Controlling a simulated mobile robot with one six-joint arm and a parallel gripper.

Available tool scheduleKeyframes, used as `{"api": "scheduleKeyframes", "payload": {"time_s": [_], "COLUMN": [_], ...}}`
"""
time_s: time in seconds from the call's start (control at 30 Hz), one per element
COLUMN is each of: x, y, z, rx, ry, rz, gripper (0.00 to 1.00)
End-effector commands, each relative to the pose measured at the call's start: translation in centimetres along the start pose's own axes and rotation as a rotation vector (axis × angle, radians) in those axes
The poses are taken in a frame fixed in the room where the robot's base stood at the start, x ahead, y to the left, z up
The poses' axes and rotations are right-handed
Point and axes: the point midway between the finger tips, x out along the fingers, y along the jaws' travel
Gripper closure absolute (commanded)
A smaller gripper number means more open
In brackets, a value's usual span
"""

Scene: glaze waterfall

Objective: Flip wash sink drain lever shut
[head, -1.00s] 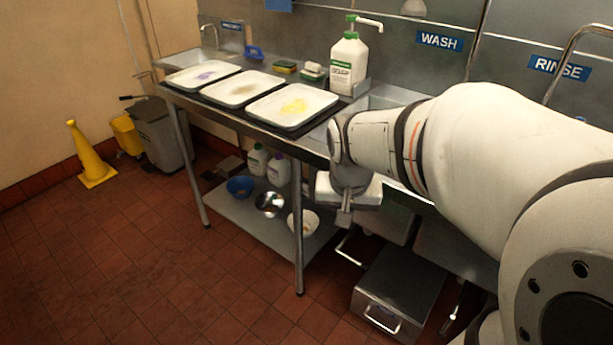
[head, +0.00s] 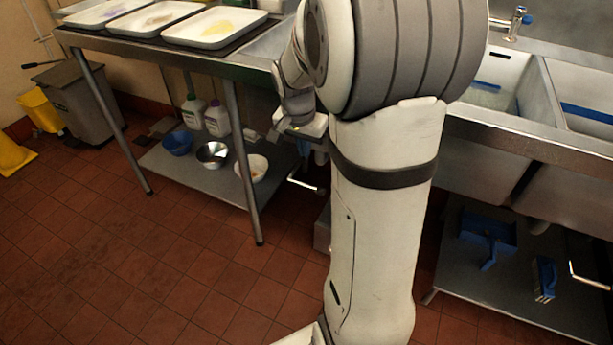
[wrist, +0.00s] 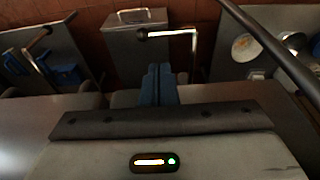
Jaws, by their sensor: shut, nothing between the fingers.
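A metal drain lever (head: 303,185) with a dark tip sticks out below the sink bench, just left of my arm in the head view. In the wrist view this lever (wrist: 172,33) lies across, beyond the fingertips, its dark knob to the left. My gripper (head: 304,149) is above the lever and near it in the head view, partly hidden by my arm. Its blue fingers (wrist: 158,70) are together and empty, apart from the lever. My arm hides the basin over this lever, and no sink label shows now.
A second lever (head: 588,276) is under the right-hand sinks, near blue tools (head: 487,235) on a low shelf. A steel box (wrist: 135,40) is on the floor beyond the lever. A table leg (head: 243,165) and bowls (head: 212,155) are left of the gripper.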

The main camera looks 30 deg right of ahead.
Motion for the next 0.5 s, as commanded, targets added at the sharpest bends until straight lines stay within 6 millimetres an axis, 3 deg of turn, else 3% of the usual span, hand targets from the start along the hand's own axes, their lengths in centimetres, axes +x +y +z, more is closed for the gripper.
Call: {"api": "scheduleKeyframes", "payload": {"time_s": [0.17, 0.5], "x": [1.9, 9.2], "y": [0.1, 0.1], "z": [0.1, 0.1], "rx": [0.0, 0.0], "ry": [-0.003, -0.003], "rz": [0.003, 0.003], "gripper": [1.0, 1.0]}}
